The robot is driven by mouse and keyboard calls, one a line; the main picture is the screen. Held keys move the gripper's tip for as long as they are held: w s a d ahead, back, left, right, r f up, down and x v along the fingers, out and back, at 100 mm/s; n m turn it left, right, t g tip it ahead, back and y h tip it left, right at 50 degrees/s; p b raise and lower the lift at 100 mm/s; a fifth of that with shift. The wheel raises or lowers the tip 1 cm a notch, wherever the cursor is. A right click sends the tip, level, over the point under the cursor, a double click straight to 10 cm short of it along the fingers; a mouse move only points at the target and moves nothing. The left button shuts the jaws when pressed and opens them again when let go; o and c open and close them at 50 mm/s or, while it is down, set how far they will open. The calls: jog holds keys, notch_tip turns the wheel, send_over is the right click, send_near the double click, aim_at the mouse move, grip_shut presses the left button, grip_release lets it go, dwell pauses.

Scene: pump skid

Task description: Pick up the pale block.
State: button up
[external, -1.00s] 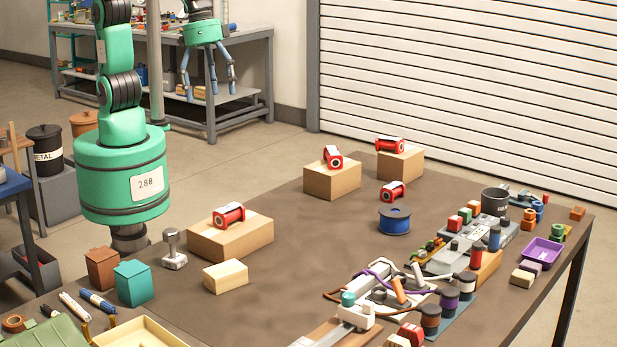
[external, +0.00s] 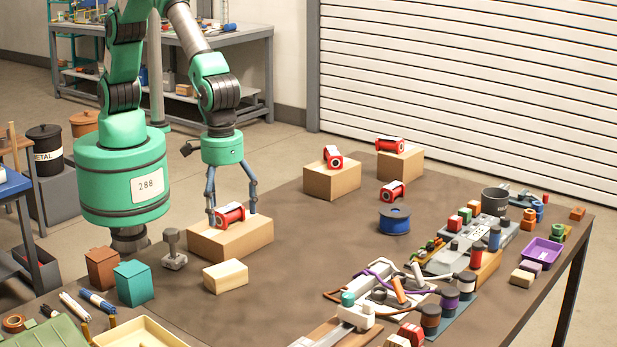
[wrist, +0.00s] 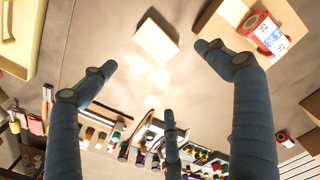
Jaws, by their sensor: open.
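The pale block (external: 226,275) lies on the brown table, in front of a larger wooden block (external: 229,240) bearing a red-and-white part (external: 229,214). My gripper (external: 231,212) is open and empty, its fingers pointing down. In the external view its fingertips appear around the red-and-white part, behind and above the pale block; whether they touch anything there, I cannot tell. In the wrist view the pale block (wrist: 157,40) shows fully, above the gap between the spread fingers (wrist: 157,60), apart from them. The larger wooden block is at the right there, close beside one fingertip.
A grey post-like tool (external: 174,250) stands just left of the pale block. Brown (external: 103,267) and teal (external: 134,282) boxes stand further left. A cream tray (external: 140,333) is at the front. A blue spool (external: 394,220) lies right.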

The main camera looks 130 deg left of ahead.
aim_at(227, 270)
jog(key=f, duration=0.1)
jog(key=d+f, duration=0.1)
jog(key=w+f, duration=0.1)
jog(key=shift+d+f+n, duration=0.15)
jog(key=shift+d+n, duration=0.05)
jog(key=shift+n, duration=0.2)
jog(key=shift+f+b, duration=0.7)
jog(key=shift+f, duration=3.55)
jog(key=shift+f, duration=0.1)
jog(key=shift+d+f+b, duration=0.15)
jog(key=shift+f+b, duration=0.5)
jog(key=shift+f, duration=1.9)
jog(key=shift+c, duration=0.5)
